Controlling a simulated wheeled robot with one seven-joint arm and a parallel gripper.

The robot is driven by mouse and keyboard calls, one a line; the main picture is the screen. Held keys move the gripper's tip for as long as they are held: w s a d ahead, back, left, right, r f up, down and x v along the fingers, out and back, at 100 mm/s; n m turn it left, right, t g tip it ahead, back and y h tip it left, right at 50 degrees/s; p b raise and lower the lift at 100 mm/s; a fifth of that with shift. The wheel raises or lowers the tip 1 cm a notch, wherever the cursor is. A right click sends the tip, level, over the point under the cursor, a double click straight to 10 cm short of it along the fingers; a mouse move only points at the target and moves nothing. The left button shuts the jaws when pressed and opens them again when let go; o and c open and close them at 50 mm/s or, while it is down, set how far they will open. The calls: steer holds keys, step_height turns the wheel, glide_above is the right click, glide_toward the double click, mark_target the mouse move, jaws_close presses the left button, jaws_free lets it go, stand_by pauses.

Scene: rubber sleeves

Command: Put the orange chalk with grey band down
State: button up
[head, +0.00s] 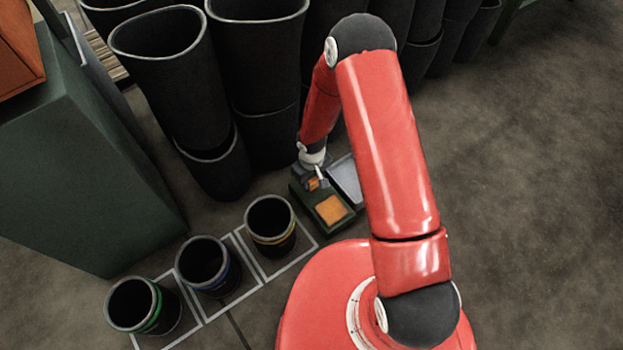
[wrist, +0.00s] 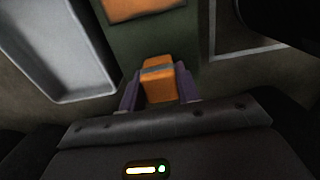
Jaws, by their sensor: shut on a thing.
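The orange chalk with grey band (wrist: 158,86) is between the two fingers of my gripper (wrist: 160,88), which is shut on it. In the wrist view the grey band crosses the chalk near its far end. In the head view my gripper (head: 314,180) is at the dark green block with an orange square top patch (head: 330,209), and a small bit of the chalk (head: 313,184) shows there. The dark green surface lies beneath or beyond the chalk; I cannot tell whether they touch.
A grey tray (head: 346,180) adjoins the green block. Black sleeves with yellow (head: 272,240), blue (head: 222,281) and green (head: 154,309) bands stand in white-outlined squares at the front left. Tall black sleeves (head: 180,80) crowd behind. A green cabinet (head: 80,170) stands left; the right floor is clear.

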steer(key=o, duration=0.9)
steer(key=shift+o, duration=0.2)
step_height(320, 180, up, 12)
steer(key=p, duration=0.3)
steer(key=shift+r, duration=0.15)
steer(key=s+d+r+m+t, duration=0.1)
steer(key=d+r, duration=0.2)
steer(key=r, duration=0.5)
steer(key=s+d+r+m+t+h, duration=0.1)
steer(key=s+d+r, duration=0.15)
steer(key=r, duration=0.55)
steer(key=s+d+r+m+t, duration=0.15)
steer(key=d+r, duration=0.25)
steer(key=r, duration=0.5)
steer(key=s+d+r+m+t, duration=0.1)
steer(key=s+d+r, duration=0.1)
steer(key=s+r, duration=0.3)
steer(key=s+d+r+m+t+y, duration=0.1)
steer(key=s+r, duration=0.4)
steer(key=s, duration=0.5)
steer(key=shift+d+r+m, duration=0.35)
steer(key=shift+d+m, duration=0.25)
steer(key=shift+m, duration=0.05)
